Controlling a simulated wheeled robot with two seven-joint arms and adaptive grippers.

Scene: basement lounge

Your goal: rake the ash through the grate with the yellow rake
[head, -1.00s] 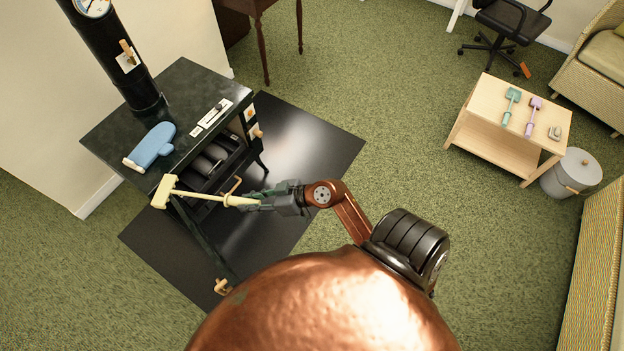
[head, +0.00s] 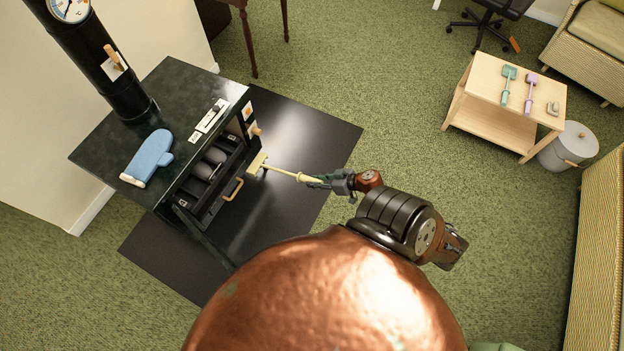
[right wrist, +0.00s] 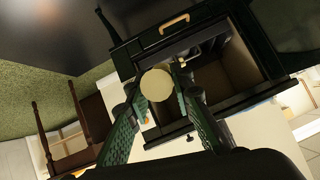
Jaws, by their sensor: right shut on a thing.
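My right gripper (head: 314,181) is shut on the handle of the yellow rake (head: 283,172). The rake head (head: 258,163) is in front of the black stove (head: 90,151), near its open front; I cannot tell if it touches the stove. Dark rounded shapes (head: 205,165) show inside the opening, above a front part with a brass-coloured handle (head: 237,189). I cannot make out ash or the grate clearly. In the right wrist view, the rake's round pale end (right wrist: 156,85) shows between the fingers, with the stove opening (right wrist: 222,80) beyond. My left gripper is not in view.
A blue oven mitt (head: 150,155) lies on the stove top, near the flue pipe (head: 105,75). A black floor plate (head: 310,135) lies under the stove. A wooden table (head: 485,110) with small tools and a grey lidded bin (head: 569,147) stand right. Open carpet lies between.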

